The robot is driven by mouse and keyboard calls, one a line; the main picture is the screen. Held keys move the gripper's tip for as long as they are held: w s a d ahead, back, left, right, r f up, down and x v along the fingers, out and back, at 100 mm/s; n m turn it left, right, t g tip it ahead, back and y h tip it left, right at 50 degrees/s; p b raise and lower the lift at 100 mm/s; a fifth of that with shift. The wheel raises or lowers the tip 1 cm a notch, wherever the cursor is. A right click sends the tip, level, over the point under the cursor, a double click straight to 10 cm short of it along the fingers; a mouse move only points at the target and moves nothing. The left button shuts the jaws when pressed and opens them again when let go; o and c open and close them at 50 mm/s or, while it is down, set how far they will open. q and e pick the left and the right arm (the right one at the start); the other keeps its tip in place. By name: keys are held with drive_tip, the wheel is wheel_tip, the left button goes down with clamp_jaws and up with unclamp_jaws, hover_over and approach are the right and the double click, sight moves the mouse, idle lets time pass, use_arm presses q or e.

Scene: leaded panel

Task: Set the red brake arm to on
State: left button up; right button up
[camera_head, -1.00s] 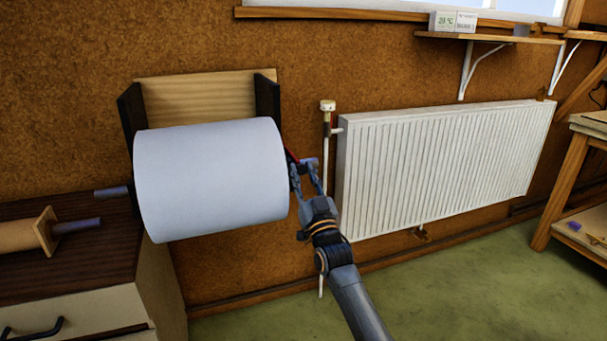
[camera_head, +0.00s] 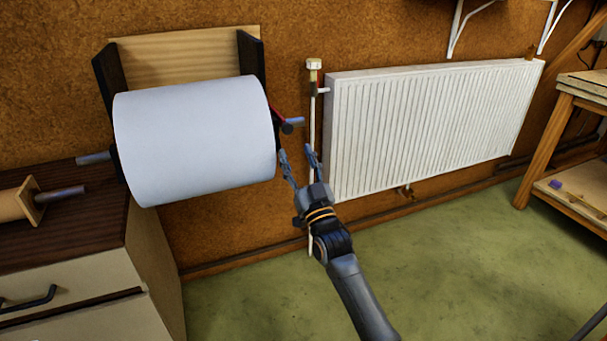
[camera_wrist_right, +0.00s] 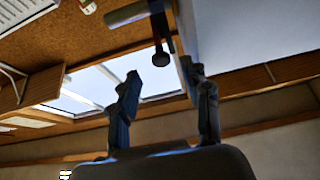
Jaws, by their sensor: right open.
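The red brake arm (camera_head: 276,115) shows as a thin red strip at the right end of the big white paper roll (camera_head: 195,140), with a dark knob (camera_head: 287,128) at its lower end. The roll hides much of the arm. My right gripper (camera_head: 297,154) is open and empty, just below and in front of the knob, apart from it. In the right wrist view the dark knob (camera_wrist_right: 160,57) hangs beyond and between the open fingertips (camera_wrist_right: 162,72). My left gripper is not in view.
A blue-grey spindle end (camera_head: 294,122) sticks out beside the knob. A white radiator (camera_head: 430,125) and its upright pipe (camera_head: 312,110) stand close on the right. A cabinet (camera_head: 75,250) with a wooden spool (camera_head: 18,203) is at left. The green floor is clear.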

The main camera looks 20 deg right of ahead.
drive_tip(key=v, duration=0.5)
drive_tip(key=shift+f, duration=0.1)
drive_tip(key=s+a+f+g, duration=0.1)
drive_tip(key=s+f+g, duration=0.3)
drive_tip(key=f, duration=0.8)
drive_tip(key=s+a+f+n+g, duration=0.1)
drive_tip(key=s+f+g, duration=0.35)
drive_tip(key=f, duration=0.85)
drive_tip(key=s+a+f+g, duration=0.1)
drive_tip(key=s+f+g, duration=0.35)
drive_tip(key=f, duration=0.75)
drive_tip(key=s+f+g, duration=0.4)
drive_tip(key=s+f, duration=0.5)
drive_tip(key=s, duration=0.5)
drive_tip(key=s+f+g, duration=0.5)
drive_tip(key=s+f, duration=0.4)
drive_tip(key=s, duration=0.6)
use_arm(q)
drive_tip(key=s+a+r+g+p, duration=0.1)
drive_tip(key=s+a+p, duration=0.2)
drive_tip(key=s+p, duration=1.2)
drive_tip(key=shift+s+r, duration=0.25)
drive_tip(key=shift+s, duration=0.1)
use_arm(e)
drive_tip(key=s+d, duration=0.2)
drive_tip(key=s, duration=0.5)
drive_tip(key=s+d+r+n, duration=0.1)
drive_tip(key=s, duration=0.6)
drive_tip(key=shift+s+d+r+g+h, duration=0.25)
drive_tip(key=shift+s+d+g+h, duration=0.15)
